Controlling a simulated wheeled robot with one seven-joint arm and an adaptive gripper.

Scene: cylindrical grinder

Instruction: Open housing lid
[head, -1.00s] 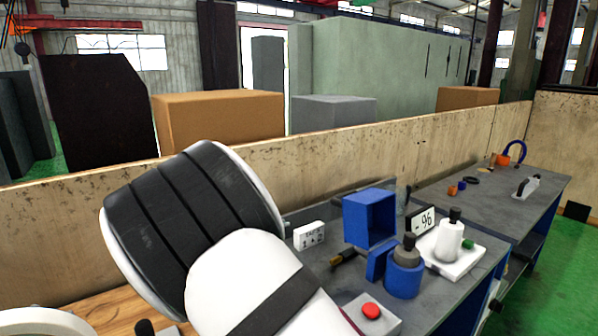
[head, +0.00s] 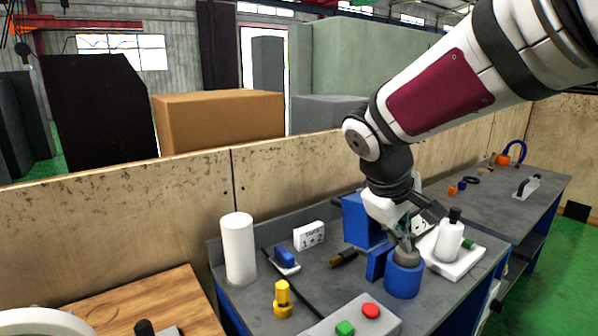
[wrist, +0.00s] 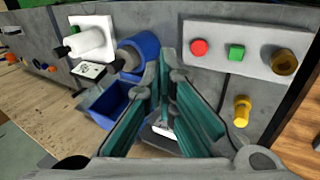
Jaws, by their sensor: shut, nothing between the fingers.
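A blue box-shaped housing (head: 362,222) stands on the grey bench, partly hidden behind my gripper; it also shows in the wrist view (wrist: 107,104). A blue plate-like part (head: 377,263) is at its front; I cannot tell for sure whether this is the lid. Right of it stands a blue cylinder (head: 403,281) with a grey top, seen also in the wrist view (wrist: 139,50). My gripper (head: 406,243) points down just above the cylinder's top, at the housing's front right. Its fingers (wrist: 165,55) are shut with nothing between them. Contact cannot be told.
A white fixture (head: 450,245) stands right of the cylinder. A control box with a red button (head: 371,310) and green button (head: 345,327) is in front. A yellow part (head: 283,299), white cylinder (head: 238,248) and "1 2" sign (head: 309,235) stand left. A wooden wall runs behind.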

